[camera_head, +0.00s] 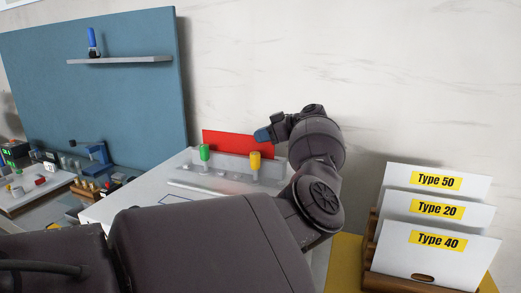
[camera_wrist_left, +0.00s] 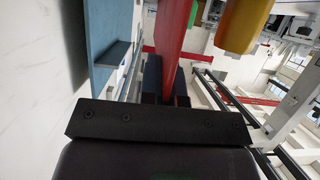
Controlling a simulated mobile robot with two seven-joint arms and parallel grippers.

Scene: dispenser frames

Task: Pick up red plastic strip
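The red plastic strip (camera_head: 240,144) stands upright on edge at the back of the white dispenser unit, behind a green knob (camera_head: 204,153) and a yellow knob (camera_head: 255,161). My left gripper (camera_head: 262,135) is at the strip's upper right end. In the left wrist view the red strip (camera_wrist_left: 174,40) runs down between my two dark blue fingers (camera_wrist_left: 167,80), one on each side. The fingers are close to it, but whether they press on it is not clear. The strip's lower edge is hidden. My right gripper is not in view.
A wooden rack holds white cards marked Type 50 (camera_head: 436,181), Type 20 and Type 40 at the right. A blue panel (camera_head: 100,100) with a shelf (camera_head: 120,60) stands at the left.

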